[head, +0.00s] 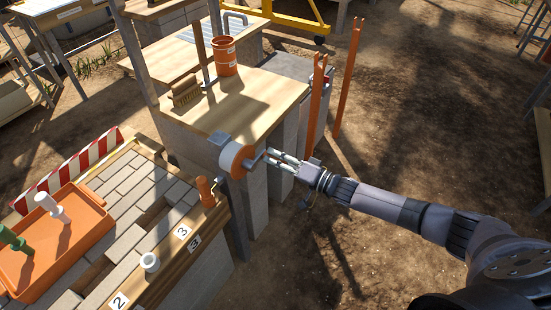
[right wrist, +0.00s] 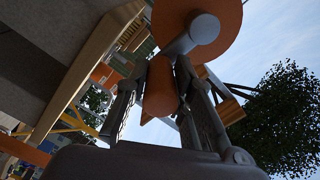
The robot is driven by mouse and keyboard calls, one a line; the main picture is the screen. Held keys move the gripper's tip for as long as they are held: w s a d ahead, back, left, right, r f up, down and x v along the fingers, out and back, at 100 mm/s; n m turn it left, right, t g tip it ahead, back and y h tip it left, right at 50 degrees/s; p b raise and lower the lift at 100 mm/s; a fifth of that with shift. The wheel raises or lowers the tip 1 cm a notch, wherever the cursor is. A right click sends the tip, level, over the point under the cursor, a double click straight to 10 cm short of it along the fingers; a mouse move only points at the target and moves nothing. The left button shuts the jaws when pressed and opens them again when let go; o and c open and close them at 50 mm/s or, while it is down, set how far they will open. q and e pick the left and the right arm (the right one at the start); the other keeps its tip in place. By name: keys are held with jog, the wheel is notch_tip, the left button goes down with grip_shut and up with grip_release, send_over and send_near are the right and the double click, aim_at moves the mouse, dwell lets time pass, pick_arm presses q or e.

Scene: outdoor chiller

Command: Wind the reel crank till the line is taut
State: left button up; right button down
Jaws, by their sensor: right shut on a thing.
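The reel (head: 231,158), orange with a pale drum, is mounted at the front corner of the wooden-topped bench. My right gripper (head: 272,157) reaches it from the right and is shut on the crank handle. In the right wrist view the orange crank handle (right wrist: 160,88) sits between the two fingers of my right gripper (right wrist: 164,85). The grey crank arm (right wrist: 190,36) runs from it across the orange reel flange (right wrist: 225,25). I cannot make out the line or whether it is taut. My left gripper is not in view.
The bench top (head: 240,102) carries an orange bucket (head: 225,56) and a brush (head: 186,94). Orange posts (head: 316,103) stand right of the bench. An orange tray (head: 62,245) lies on the paved table at left. Open dirt ground lies to the right.

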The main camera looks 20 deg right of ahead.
jog(key=shift+s+a+f+m+b, duration=0.25)
jog(key=shift+f+m+b, duration=0.4)
jog(key=shift+m, duration=0.65)
jog(key=shift+s+a+f+m+b, duration=0.2)
jog(key=shift+f+m+b, duration=0.35)
jog(key=shift+m, duration=0.75)
jog(key=shift+s+a+f+m+b, duration=0.15)
jog(key=shift+a+f+m+b, duration=0.2)
jog(key=shift+f+m, duration=0.75)
jog(key=shift+r+m, duration=0.2)
jog(key=shift+m, duration=0.2)
jog(key=c, duration=1.4)
grip_release()
jog(key=shift+d+r, duration=0.1)
jog(key=shift+o, duration=0.2)
jog(key=v, duration=1.2)
